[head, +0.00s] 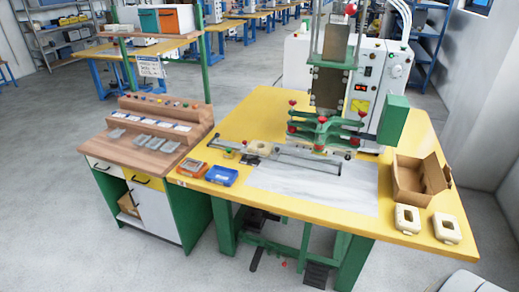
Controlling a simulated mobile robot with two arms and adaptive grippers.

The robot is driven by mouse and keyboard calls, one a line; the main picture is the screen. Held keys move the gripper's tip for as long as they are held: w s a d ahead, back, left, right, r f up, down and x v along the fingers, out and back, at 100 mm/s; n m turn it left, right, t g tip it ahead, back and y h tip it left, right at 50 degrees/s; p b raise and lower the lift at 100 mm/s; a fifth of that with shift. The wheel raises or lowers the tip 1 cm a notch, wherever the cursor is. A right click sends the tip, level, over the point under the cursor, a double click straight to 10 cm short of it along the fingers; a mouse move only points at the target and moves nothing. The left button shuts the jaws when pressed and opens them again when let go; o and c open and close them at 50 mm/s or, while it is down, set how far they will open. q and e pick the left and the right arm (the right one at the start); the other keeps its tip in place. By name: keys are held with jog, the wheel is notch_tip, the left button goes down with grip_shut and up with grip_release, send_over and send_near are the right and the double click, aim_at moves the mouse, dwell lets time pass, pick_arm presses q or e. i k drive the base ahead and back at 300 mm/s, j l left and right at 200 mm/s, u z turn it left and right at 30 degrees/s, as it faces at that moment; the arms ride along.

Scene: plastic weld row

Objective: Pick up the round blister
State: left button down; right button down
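Several small clear-grey plastic pieces, which look like blisters (143,139), lie on the wooden top of the left desk (97,143). They are too small to tell which of them is round. A round beige ring, like a tape roll (262,148), lies on the yellow table (254,112) left of the press. Two cream rounded pieces with openings, a left one (400,223) and a right one (440,236), lie at the table's front right. Neither of my grippers is in view.
A press with green clamp arms (322,130) stands on the yellow table, with a pale sheet (310,190) before it. An open cardboard box (409,182) stands at the right. A blue tray (221,176) and an orange-brown tray (192,168) sit front left.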

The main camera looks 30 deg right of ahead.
aim_at(116, 133)
jog(key=i+u, duration=0.15)
jog(key=i, duration=0.7)
